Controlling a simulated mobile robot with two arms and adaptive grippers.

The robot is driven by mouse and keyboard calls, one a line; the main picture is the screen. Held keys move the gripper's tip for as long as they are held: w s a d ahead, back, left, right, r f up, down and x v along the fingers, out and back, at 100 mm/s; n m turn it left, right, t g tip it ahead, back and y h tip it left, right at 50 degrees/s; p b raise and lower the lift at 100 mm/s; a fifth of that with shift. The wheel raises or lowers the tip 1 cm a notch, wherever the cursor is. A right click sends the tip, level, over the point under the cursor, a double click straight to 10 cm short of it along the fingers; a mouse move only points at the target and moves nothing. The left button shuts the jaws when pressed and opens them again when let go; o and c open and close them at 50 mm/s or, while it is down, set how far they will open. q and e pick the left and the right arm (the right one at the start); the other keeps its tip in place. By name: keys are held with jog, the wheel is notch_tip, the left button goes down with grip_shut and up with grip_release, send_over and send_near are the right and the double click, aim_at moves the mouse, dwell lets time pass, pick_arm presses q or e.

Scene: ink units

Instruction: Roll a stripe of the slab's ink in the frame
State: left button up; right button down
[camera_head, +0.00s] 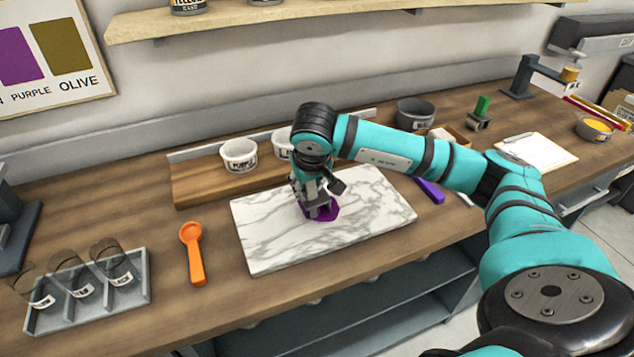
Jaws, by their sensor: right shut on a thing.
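The marble slab (270,245) lies on the wooden bench in the middle, white with grey veins. A patch of purple ink (326,213) shows on it. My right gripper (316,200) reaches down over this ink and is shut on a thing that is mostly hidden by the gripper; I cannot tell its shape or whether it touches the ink. No roller can be made out clearly. A clipboard with a white sheet (541,151) lies at the right; I cannot tell whether it bears the frame. My left gripper is not in view.
A purple-handled tool (430,190) lies right of the slab. An orange scoop (192,250) and a grey rack of jars (75,310) are at the left. White cups (239,155) stand behind the slab. A green-handled block (480,112) stands at the back right.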

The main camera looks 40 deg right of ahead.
jog(key=shift+a, duration=0.3)
notch_tip(320, 180, up, 6)
jog(key=p, duration=0.3)
jog(key=shift+d, duration=0.1)
jog(key=shift+w, duration=0.1)
